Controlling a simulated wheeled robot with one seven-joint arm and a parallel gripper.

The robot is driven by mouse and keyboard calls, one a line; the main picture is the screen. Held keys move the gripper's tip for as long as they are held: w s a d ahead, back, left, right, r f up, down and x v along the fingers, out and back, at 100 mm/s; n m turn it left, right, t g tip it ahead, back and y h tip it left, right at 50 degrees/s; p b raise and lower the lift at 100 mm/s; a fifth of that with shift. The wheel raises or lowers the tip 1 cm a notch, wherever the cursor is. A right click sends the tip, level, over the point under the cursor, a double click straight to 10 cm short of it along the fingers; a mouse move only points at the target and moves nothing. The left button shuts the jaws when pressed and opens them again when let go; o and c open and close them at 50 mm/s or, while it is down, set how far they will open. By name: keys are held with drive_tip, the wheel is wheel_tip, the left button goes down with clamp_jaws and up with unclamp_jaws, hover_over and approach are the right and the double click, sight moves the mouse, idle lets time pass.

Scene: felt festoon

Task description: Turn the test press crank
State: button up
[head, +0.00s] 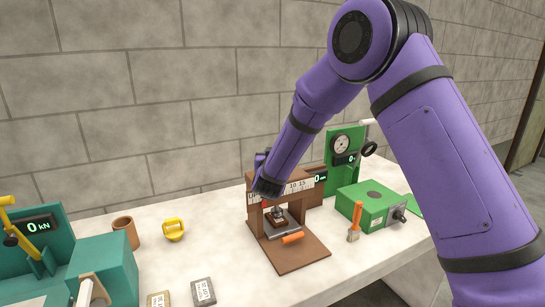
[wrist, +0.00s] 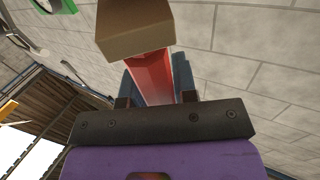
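The brown test press (head: 290,257) stands on the white bench, with a number scale across its top and a sample in its frame. My gripper (head: 265,186) is at the press's upper left, pointing down and left; my wrist hides the crank there in the head view. In the wrist view a red bar (wrist: 152,78), which looks like the crank handle, lies between the fingers of my gripper (wrist: 155,80). Both fingers seem to touch its sides. A brown block (wrist: 135,35) sits just beyond it. The fingertips are partly hidden by the bar and block.
A green machine (head: 343,165) with a dial and a green box (head: 368,203) stand to the right. A teal machine (head: 100,262) with a yellow lever is at the left. A block wall stands behind.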

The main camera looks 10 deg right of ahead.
drive_tip(key=o, duration=0.4)
drive_tip(key=shift+o, duration=0.2)
drive_tip(key=s+a, duration=0.2)
drive_tip(key=s, duration=0.8)
drive_tip(key=shift+s, duration=0.3)
